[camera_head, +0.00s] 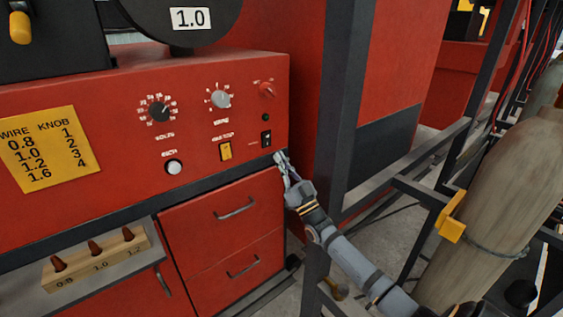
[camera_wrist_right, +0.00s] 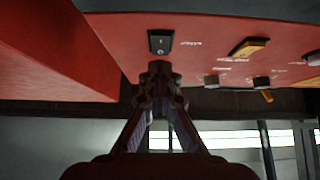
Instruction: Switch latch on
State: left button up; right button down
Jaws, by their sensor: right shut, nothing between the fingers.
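A small black rocker switch (camera_head: 266,138) sits on the right side of the red machine's front panel. In the right wrist view the black rocker switch (camera_wrist_right: 161,41) shows a small mark at each end. A yellow rocker switch (camera_head: 225,151) is to its left, also seen in the wrist view (camera_wrist_right: 249,47). The labels are too small to read surely, so I cannot tell which is the latch. My right gripper (camera_head: 281,158) is shut and empty, just below and right of the black switch. In the wrist view its fingertips (camera_wrist_right: 160,70) point toward that switch; contact is unclear. My left gripper is not in view.
Red drawers (camera_head: 225,212) lie below. A dark frame post (camera_head: 347,100) and a gas cylinder (camera_head: 495,190) stand at right.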

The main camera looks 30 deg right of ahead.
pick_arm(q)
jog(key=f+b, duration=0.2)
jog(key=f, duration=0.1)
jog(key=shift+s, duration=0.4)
pick_arm(e)
jog(key=s+f, duration=0.5)
jog(key=f, duration=0.2)
jog(key=shift+s+d+f, duration=0.25)
jog(key=shift+s+f, duration=0.05)
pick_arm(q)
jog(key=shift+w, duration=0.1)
